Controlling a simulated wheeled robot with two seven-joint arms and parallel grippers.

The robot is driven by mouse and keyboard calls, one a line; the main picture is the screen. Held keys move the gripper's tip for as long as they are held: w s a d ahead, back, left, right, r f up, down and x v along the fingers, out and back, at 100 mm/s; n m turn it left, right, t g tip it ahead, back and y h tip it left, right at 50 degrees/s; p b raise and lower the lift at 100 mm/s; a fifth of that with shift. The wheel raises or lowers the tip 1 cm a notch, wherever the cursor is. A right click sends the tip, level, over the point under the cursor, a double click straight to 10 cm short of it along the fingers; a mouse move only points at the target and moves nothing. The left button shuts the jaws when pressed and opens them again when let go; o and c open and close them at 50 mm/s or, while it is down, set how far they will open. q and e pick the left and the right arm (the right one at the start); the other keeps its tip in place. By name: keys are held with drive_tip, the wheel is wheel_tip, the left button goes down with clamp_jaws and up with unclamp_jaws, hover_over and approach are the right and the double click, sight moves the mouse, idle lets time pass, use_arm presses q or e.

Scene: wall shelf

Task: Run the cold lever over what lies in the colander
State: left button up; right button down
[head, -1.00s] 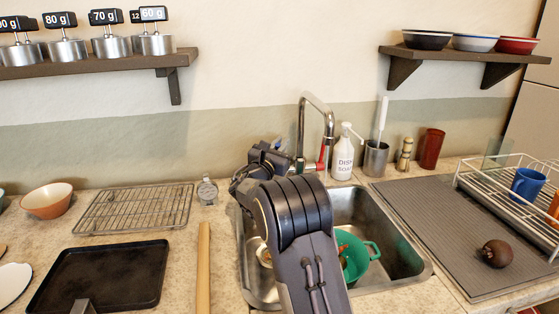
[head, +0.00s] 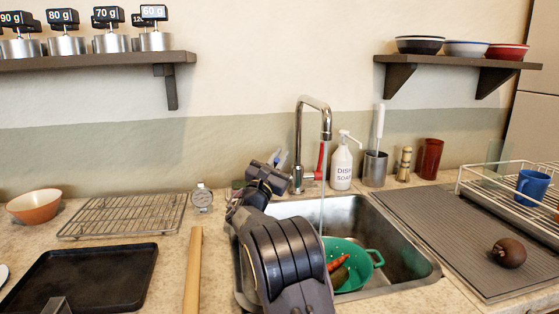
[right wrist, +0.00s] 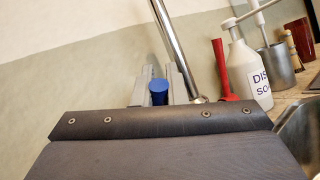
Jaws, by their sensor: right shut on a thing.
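The tap (head: 313,110) stands behind the sink, with a red lever (head: 321,160) on its right. My right gripper (head: 277,158) is at the tap's left side. In the right wrist view the blue cold lever (right wrist: 158,90) sits between its fingers (right wrist: 160,75), which are shut on it. A thin water stream (head: 322,190) falls from the spout towards the left part of the green colander (head: 374,258) in the sink. A red-orange piece (head: 339,262) and a darker greenish piece (head: 340,277) lie in the colander. My forearm hides its left side.
The soap bottle (head: 341,165) and a metal cup (head: 375,168) stand right of the tap. A grey drying mat (head: 440,235) with a round brown thing (head: 509,253) lies right of the sink (head: 410,262). A wire rack (head: 125,215) and a dark tray (head: 85,278) lie left.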

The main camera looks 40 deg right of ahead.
drive_tip(key=c, duration=1.5)
unclamp_jaws()
drive_tip(key=shift+o, duration=0.2)
drive_tip(key=shift+r, duration=0.1)
drive_tip(key=s+a+r+p, duration=0.3)
drive_tip(key=s+a+r, duration=0.6)
drive_tip(key=r, duration=0.3)
drive_tip(key=shift+s+r, duration=0.4)
drive_tip(key=shift+s, duration=0.4)
drive_tip(key=shift+a, duration=0.1)
